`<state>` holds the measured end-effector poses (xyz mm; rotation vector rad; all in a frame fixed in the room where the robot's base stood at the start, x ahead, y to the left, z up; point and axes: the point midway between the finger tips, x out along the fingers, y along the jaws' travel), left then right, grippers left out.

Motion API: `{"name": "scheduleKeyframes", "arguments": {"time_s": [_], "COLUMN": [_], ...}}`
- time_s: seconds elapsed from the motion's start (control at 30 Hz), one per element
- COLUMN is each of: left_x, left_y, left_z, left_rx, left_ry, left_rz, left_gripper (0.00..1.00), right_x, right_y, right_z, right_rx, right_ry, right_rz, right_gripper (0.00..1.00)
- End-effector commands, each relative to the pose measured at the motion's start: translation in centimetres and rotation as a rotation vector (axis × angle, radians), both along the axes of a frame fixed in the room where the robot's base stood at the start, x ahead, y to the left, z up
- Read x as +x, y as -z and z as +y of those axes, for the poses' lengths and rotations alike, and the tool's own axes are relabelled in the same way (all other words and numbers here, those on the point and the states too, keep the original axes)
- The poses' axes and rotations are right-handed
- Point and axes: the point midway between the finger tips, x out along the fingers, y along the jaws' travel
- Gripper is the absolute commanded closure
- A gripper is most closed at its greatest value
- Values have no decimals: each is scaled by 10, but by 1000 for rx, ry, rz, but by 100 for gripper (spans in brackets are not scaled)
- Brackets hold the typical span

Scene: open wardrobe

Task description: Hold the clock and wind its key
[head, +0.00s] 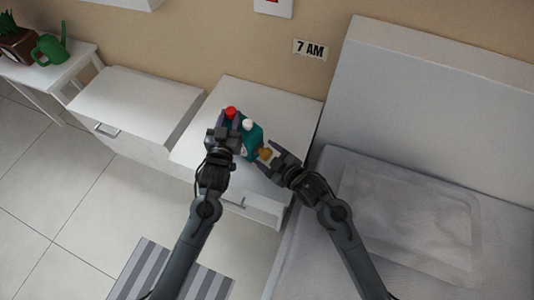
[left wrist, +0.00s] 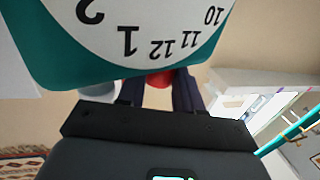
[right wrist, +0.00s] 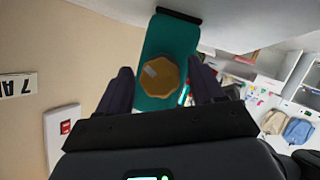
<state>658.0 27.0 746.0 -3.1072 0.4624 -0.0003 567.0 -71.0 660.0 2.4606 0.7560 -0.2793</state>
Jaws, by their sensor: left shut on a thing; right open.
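The clock (head: 252,136) is teal with a white dial; its dial (left wrist: 160,25) fills the top of the left wrist view. My left gripper (head: 229,119) is shut on the clock by the red knob (left wrist: 161,78) on its top. A pale knob (head: 248,124) sits beside the red one. The gold key (right wrist: 159,76) is an eight-sided-looking knob on the clock's teal side. My right gripper (right wrist: 162,85) is open, with its fingers on either side of the key and gaps visible. In the head view the key (head: 265,153) is just left of the right gripper's fingers.
The clock is over a white nightstand (head: 215,97). A grey bed (head: 400,215) is close on the right. A white cabinet (head: 135,100) stands to the left, with a green watering can (head: 50,48) on a farther table. A "7 AM" sign (head: 310,49) is on the wall.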

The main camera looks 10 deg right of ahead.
Motion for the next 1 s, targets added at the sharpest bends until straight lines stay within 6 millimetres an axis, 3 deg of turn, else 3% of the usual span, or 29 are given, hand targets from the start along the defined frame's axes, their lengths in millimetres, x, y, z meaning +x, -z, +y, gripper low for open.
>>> {"name": "scheduleKeyframes", "arguments": {"time_s": [0.37, 0.73, 1.0], "left_x": [0, 0, 0], "left_y": [0, 0, 0], "left_z": [0, 0, 0], "left_rx": [0, 0, 0], "left_ry": [-1, -1, -1], "left_rz": [0, 0, 0], "left_gripper": [100, 100, 100], "right_x": [4, 4, 4], "right_y": [2, 2, 2], "right_z": [2, 2, 2], "right_rx": [-1, -1, 20], "right_ry": [0, 0, -2], "right_rz": [0, 0, 16], "right_gripper": [33, 86, 86]}}
